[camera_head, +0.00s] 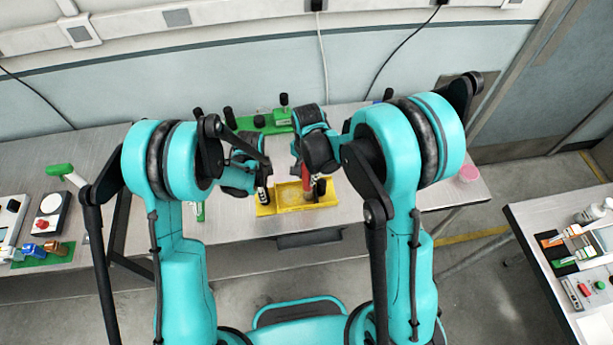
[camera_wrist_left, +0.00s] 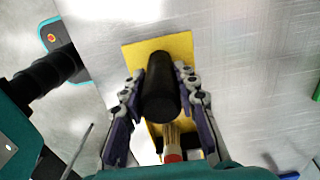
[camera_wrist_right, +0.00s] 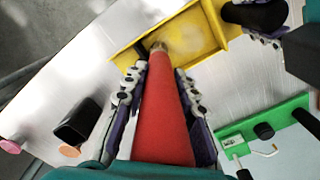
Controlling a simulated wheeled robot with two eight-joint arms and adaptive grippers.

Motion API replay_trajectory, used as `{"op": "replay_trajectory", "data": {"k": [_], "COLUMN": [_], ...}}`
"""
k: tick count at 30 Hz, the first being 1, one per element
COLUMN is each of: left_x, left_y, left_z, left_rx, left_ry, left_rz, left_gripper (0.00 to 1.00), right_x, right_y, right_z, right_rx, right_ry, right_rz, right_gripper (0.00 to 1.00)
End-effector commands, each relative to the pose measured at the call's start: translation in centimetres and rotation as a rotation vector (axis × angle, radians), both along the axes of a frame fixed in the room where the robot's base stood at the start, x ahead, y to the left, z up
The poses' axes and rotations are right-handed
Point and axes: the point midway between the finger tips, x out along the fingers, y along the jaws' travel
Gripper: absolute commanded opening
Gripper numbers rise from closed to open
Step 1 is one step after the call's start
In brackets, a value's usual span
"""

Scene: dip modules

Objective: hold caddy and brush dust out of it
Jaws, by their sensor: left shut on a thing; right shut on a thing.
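The yellow caddy (camera_head: 325,197) sits on the metal table near its front edge. It also shows in the left wrist view (camera_wrist_left: 150,50) and the right wrist view (camera_wrist_right: 203,35). My left gripper (camera_wrist_left: 160,110) is shut on the caddy's black upright handle (camera_wrist_left: 162,85), at the caddy's left in the head view. My right gripper (camera_wrist_right: 160,90) is shut on the red handle (camera_wrist_right: 160,120) of the brush, which also shows in the head view (camera_head: 306,181). The pale bristles (camera_wrist_left: 170,137) point down into the caddy; whether they touch its floor I cannot tell.
A green fixture (camera_head: 262,124) with black knobs stands behind the caddy. A pink disc (camera_head: 468,172) lies at the table's right end. A green-handled tool (camera_head: 62,171) and control boxes (camera_head: 48,218) are at left.

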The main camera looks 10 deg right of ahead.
Motion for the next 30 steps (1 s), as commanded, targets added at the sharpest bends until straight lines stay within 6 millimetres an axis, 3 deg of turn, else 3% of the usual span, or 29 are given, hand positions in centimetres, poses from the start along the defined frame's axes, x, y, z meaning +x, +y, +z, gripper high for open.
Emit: {"op": "replay_trajectory", "data": {"k": [6, 30], "left_x": [0.0, 0.0], "left_y": [0.0, 0.0], "left_z": [0.0, 0.0], "left_rx": [0.001, -0.001], "left_ry": [0.000, 0.000], "left_rz": [0.000, -0.001], "left_gripper": [0.00, 0.00], "right_x": [1.0, 0.9], "right_y": [0.2, 4.0], "right_z": [-0.1, -0.6], "right_rx": [0.000, 0.001], "right_ry": [0.000, 0.000], "right_rz": [0.000, 0.001], "right_gripper": [0.00, 0.00]}}
